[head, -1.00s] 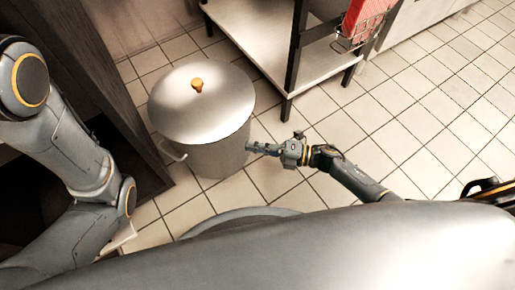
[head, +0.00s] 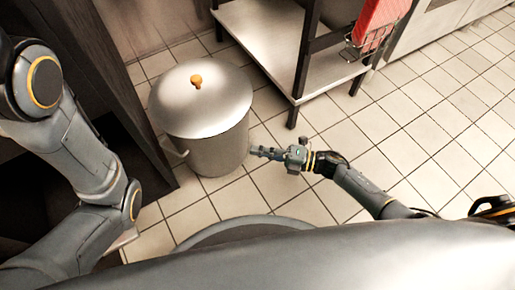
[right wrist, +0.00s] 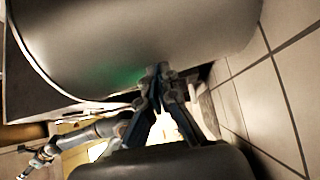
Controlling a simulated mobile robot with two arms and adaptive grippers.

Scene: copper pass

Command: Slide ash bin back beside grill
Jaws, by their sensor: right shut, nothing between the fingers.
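The ash bin (head: 217,156) is a grey metal drum with a domed lid (head: 215,110) and an orange knob. It stands upright on the tiles, close to the dark cabinet at its left. Its curved side fills the top of the right wrist view (right wrist: 140,45). My right gripper (head: 254,151) is shut and empty, just right of the bin's lower side. Its fingertips meet in the right wrist view (right wrist: 158,70); contact with the bin is unclear. My left arm comes in at left; its gripper is hidden in the head view. A small arm end in the wrist view (right wrist: 42,156) looks like it. I cannot identify the grill.
A dark cabinet (head: 125,100) stands left of the bin. A metal shelf table (head: 262,45) with dark legs is behind and right of it, with a red item in a wire basket (head: 371,40) on its side. Tiled floor at the right is clear.

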